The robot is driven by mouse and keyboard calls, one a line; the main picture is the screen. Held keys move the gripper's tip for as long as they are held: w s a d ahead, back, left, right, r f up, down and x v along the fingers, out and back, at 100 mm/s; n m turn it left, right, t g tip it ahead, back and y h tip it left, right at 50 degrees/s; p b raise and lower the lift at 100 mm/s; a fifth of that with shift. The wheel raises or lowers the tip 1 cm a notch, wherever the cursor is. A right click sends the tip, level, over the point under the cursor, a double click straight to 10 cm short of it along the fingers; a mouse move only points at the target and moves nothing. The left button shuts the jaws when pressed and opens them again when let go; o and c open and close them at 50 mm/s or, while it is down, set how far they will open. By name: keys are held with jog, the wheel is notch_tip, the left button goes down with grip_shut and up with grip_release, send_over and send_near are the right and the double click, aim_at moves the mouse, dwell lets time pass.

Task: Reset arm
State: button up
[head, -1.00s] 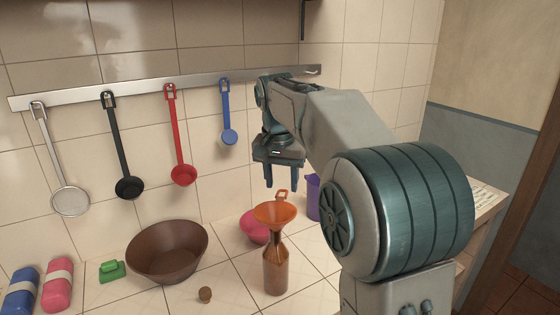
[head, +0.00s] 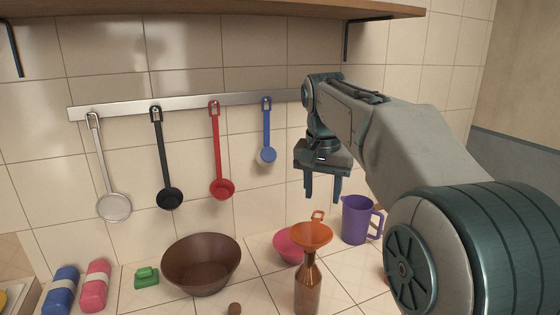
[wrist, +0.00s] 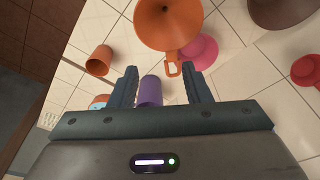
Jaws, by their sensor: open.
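My gripper (head: 322,188) hangs with its fingers pointing down above the counter, open and empty. It also shows in the wrist view (wrist: 162,88), with clear space between the two fingers. Below it in the head view, an orange funnel (head: 312,235) sits in the neck of a brown bottle (head: 307,290) on the tiled counter. The funnel also shows at the top of the wrist view (wrist: 168,22). The gripper is apart from the funnel and touches nothing.
A purple jug (head: 355,222) and pink bowl (head: 287,246) stand near the bottle. A brown bowl (head: 200,265), green object (head: 146,277), and blue (head: 61,290) and pink (head: 95,285) rolls lie left. Utensils hang from a wall rail (head: 185,106). A shelf (head: 220,9) is overhead.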

jog(key=s+f+n, duration=0.2)
jog(key=s+f, duration=0.7)
jog(key=s, duration=0.2)
jog(key=s+d+f+n+t, duration=0.1)
jog(key=s+f+n, duration=0.2)
jog(key=s+f, duration=0.5)
jog(key=s, duration=0.3)
jog(key=shift+s+f+y, duration=0.4)
